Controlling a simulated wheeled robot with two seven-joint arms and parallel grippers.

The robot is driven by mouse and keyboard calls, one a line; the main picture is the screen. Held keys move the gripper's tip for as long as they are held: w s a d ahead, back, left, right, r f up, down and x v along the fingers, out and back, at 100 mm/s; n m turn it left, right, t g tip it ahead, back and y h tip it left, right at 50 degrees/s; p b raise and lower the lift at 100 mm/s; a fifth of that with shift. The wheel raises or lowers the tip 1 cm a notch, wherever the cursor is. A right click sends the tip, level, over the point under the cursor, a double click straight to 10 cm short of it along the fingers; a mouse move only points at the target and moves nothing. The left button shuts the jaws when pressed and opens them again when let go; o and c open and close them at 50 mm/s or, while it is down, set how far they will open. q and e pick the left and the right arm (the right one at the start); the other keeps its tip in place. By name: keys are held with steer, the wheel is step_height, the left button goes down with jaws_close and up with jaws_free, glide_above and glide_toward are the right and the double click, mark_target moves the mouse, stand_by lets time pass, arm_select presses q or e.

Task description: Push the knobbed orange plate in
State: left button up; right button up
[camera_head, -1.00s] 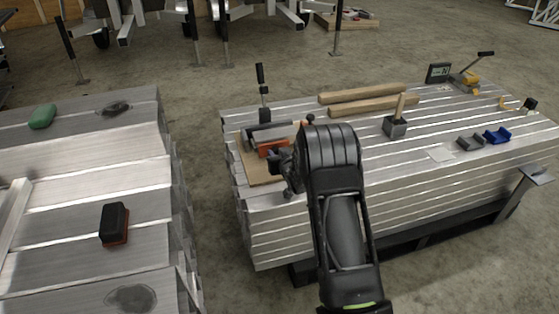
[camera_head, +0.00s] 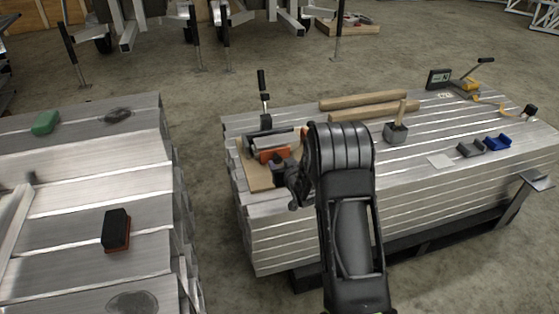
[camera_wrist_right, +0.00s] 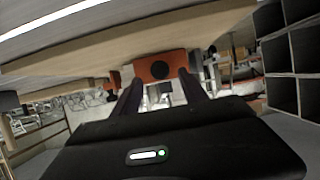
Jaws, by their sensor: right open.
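The knobbed orange plate (camera_head: 268,155) is upright in a dark fixture on a wooden board (camera_head: 257,178), at the left end of the right-hand stack of aluminium profiles. In the right wrist view the orange plate (camera_wrist_right: 153,66) faces me, with its dark round knob (camera_wrist_right: 160,71) near the middle. My right gripper (camera_head: 280,163) is at the near side of the plate, partly hidden by my own arm. In the wrist view its two fingers (camera_wrist_right: 160,88) are apart, one to each side below the plate, with nothing between them. I cannot tell whether they touch it. My left gripper is out of view.
A black toggle clamp (camera_head: 265,105) stands behind the board. Two wooden bars (camera_head: 365,103), a grey block with a handle (camera_head: 396,132) and blue and grey brackets (camera_head: 497,142) lie to the right. A brush (camera_head: 116,230) lies on the left stack, across a floor gap.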

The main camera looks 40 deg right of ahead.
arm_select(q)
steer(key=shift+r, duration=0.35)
arm_select(e)
steer(key=shift+v, duration=1.9)
steer(key=shift+c, duration=0.2)
